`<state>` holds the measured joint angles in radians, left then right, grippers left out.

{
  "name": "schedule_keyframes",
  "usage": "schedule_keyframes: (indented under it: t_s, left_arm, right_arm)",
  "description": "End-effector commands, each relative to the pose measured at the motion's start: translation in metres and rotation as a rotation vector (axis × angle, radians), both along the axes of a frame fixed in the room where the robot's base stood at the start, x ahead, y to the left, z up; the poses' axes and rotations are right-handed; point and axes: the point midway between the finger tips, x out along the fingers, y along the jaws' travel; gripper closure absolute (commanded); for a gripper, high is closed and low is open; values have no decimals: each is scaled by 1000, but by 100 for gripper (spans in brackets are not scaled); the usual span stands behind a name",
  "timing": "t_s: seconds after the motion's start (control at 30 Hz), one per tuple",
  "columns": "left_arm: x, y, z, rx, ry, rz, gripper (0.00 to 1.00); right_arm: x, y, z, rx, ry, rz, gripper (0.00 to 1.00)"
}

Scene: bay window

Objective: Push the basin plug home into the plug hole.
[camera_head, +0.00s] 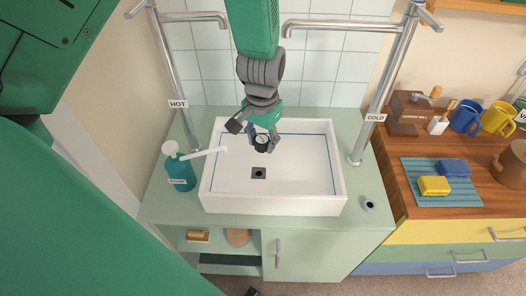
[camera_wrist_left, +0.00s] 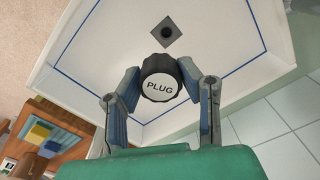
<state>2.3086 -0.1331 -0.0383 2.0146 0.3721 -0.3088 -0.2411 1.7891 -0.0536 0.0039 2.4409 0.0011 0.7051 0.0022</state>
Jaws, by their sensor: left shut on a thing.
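The basin plug (camera_head: 262,138) is a round black piece with a white top; the wrist view shows the word PLUG on it (camera_wrist_left: 160,87). My left gripper (camera_head: 261,146) is shut on the plug, with one finger on either side of it. It holds the plug over the white rectangular basin (camera_head: 315,201). The plug hole (camera_head: 258,173) is a dark square fitting in the basin floor. In the left wrist view the hole (camera_wrist_left: 170,33) shows beyond the plug, apart from it. The plug's underside is hidden. I cannot make out my right gripper.
The HOT tap (camera_head: 178,70) and the COLD tap (camera_head: 385,80) stand on either side of the basin. A teal soap bottle (camera_head: 180,174) stands left of it, its long white spout reaching over the rim. A small round fitting (camera_head: 369,204) sits on the counter at right.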

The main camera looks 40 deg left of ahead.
Motion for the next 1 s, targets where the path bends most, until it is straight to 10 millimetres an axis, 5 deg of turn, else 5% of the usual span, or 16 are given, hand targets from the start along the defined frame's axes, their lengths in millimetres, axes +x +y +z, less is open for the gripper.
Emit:
schedule_keyframes:
  t_s: [0.3,1.0]
  left_arm:
    - [0,1,-34,0,0,2,100]
    - [-1,3,-33,-5,2,15,100]
  right_arm:
    - [0,1,-34,1,0,2,60]
    - [0,1,-25,1,-1,1,60]
